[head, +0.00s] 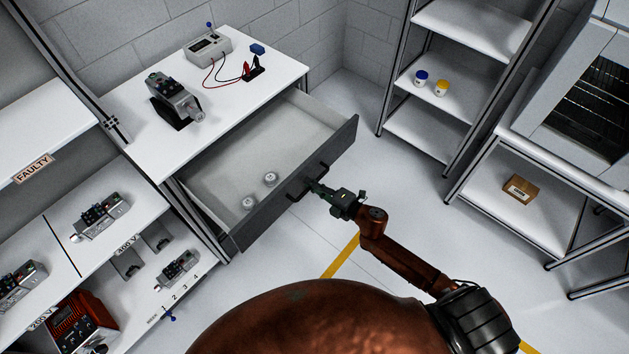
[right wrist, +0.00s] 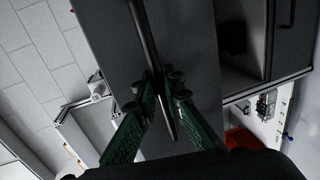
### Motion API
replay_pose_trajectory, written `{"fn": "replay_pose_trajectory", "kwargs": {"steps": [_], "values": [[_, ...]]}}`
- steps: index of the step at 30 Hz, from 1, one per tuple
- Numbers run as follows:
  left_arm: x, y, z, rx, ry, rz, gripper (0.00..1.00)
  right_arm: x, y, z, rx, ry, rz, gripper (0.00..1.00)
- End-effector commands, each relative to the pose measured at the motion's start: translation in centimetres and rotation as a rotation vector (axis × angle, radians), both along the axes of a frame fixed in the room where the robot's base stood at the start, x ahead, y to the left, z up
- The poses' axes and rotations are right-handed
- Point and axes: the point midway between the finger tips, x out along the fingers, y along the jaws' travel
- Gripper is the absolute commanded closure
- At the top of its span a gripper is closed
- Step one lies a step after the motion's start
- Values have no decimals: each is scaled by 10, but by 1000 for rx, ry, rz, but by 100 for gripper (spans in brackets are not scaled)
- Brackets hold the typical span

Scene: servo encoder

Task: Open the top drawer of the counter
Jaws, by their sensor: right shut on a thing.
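The top drawer (head: 300,203) of the white counter (head: 140,130) stands pulled well out, its inside showing in the head view. Two small round pale parts (head: 270,178) lie in it near the front panel. My right gripper (head: 317,187) is at the dark bar handle (head: 296,194) on the drawer's front. In the right wrist view the green fingers of my right gripper (right wrist: 166,95) are shut on the handle bar (right wrist: 145,40). My left gripper is not in view.
A servo unit on a black stand (head: 175,100) and a meter with leads (head: 207,46) stand on the counter top. Shelves with devices (head: 100,215) are at left. A rack (head: 470,30) and a bench with a box (head: 520,188) stand at right. Floor before the drawer is clear.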

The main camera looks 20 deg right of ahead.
Motion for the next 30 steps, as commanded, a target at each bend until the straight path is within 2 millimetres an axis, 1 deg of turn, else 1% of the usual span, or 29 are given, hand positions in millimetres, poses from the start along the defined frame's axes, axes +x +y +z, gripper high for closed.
{"fn": "replay_pose_trajectory", "kwargs": {"steps": [10,11,18,26,30], "values": [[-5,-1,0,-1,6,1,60,-1,0,-1,1,1,1,100],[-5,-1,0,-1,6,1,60,-2,0,-1,1,1,1,89],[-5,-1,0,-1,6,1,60,-1,0,0,1,0,0,73],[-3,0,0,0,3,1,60,-1,-1,0,1,0,0,73],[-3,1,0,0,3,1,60,-9,-5,2,1,0,-1,73]]}}
